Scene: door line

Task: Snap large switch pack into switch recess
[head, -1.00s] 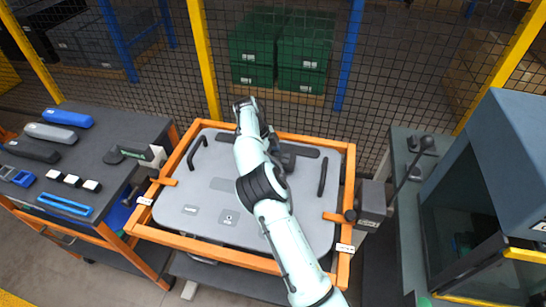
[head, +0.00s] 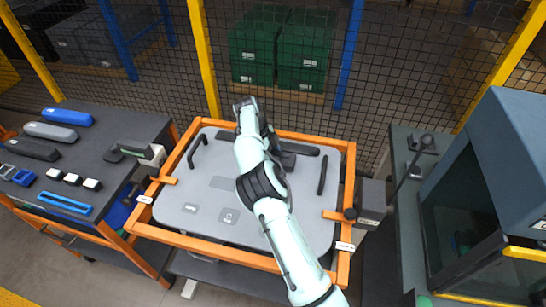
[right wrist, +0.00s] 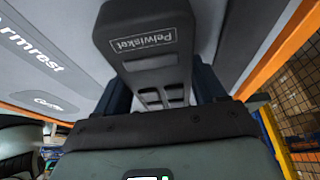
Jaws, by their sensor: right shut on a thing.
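The switch recess is not clearly visible. My left gripper is not in view.
A dark bench (head: 110,140) at left holds blue, grey and black bars, small blocks and a blue tray (head: 65,204). Black handles (head: 322,176) stand on the panel. A mesh fence with yellow posts is behind; a blue-grey cabinet (head: 500,150) stands at right.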

